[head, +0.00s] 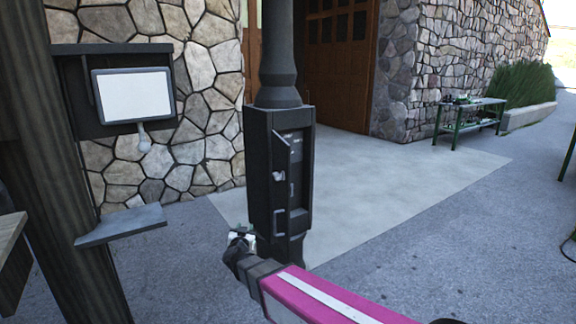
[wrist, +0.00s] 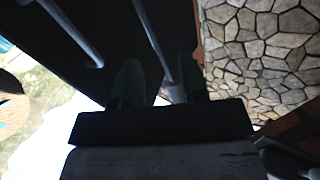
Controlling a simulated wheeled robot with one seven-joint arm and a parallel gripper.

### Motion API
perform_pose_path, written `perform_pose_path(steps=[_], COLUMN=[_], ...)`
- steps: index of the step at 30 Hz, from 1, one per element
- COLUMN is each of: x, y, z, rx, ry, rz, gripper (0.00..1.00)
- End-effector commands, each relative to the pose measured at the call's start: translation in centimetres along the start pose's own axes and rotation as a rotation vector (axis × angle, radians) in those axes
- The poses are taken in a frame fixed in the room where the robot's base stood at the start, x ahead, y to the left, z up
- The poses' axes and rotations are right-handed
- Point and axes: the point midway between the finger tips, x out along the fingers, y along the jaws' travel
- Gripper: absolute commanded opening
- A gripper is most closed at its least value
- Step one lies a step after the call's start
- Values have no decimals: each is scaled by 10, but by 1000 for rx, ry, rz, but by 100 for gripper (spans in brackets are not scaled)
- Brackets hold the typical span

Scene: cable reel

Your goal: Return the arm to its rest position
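My gripper (head: 240,236) is at the end of my pink and white arm (head: 318,297), low in the head view. In that view it is just in front of the lower left of a black post cabinet (head: 262,175); I cannot tell whether it touches it. The wrist view shows the two fingers (wrist: 160,82) dark and apart, with a gap between them. A grey rod (wrist: 150,38) runs through that gap in the picture, and nothing is clearly held. The fingertips are in shadow.
The cabinet's small door (head: 281,165) stands ajar. A wooden post with a white panel (head: 133,95) and a grey shelf (head: 122,224) stands at the left. A green table (head: 470,118) is far right.

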Motion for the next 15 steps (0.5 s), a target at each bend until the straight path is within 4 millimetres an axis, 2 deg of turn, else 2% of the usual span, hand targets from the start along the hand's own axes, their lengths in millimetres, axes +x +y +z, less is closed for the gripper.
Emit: perform_pose_path(steps=[1,7,11,15], x=[6,16,12,-4], y=[12,47,81,128], z=[-2,10,25,43], rx=[0,-19,-44,-74], ry=[-30,-221,-393,-612], rz=[-56,-263,-346,-381], gripper=[39,39,39,39])
